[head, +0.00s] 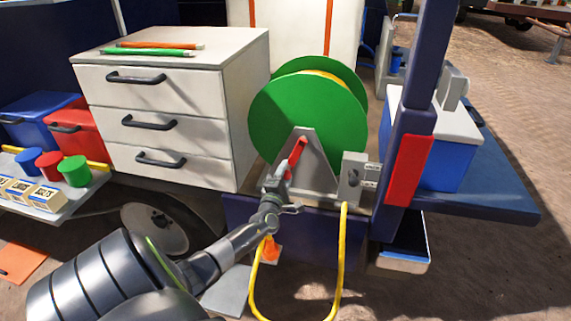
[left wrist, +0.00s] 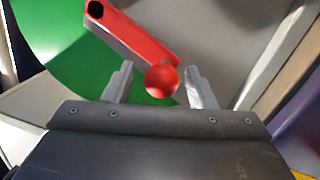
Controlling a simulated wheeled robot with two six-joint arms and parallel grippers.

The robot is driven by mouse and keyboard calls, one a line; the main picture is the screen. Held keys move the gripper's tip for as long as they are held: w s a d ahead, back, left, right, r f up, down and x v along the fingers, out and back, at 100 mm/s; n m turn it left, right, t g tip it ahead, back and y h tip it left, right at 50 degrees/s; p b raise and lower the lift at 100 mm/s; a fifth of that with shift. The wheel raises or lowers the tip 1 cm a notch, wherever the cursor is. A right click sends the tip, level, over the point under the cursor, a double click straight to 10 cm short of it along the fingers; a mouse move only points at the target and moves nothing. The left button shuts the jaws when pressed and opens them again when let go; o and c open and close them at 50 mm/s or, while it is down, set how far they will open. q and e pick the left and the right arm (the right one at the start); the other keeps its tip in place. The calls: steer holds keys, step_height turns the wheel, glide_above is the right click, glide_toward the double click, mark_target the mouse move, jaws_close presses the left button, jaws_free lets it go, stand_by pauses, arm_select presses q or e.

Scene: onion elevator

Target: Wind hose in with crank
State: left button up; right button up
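The green hose reel (head: 300,115) stands on a grey stand at the back of the truck bed, with some yellow hose showing between its discs. Its red crank (head: 297,152) is on the near face; in the left wrist view the red crank arm (left wrist: 135,35) ends in a round red knob (left wrist: 162,80). My left gripper (head: 281,183) is at the crank. Its fingers (left wrist: 160,88) are apart on both sides of the knob, with gaps visible. The yellow hose (head: 342,250) hangs in a loop below a grey guide block (head: 353,180). My right gripper is not in view.
A white drawer cabinet (head: 160,110) stands left of the reel, with coloured rods on top. A blue post (head: 415,110) with a red panel (head: 408,170) and a blue cooler (head: 440,150) are to the right. An orange cone (head: 271,249) is below the gripper.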

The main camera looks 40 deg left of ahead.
arm_select(q)
steer(key=b+v, duration=0.1)
steer(key=v, duration=1.6)
steer(key=shift+s+d+f, duration=0.15)
steer(key=shift+s, duration=0.05)
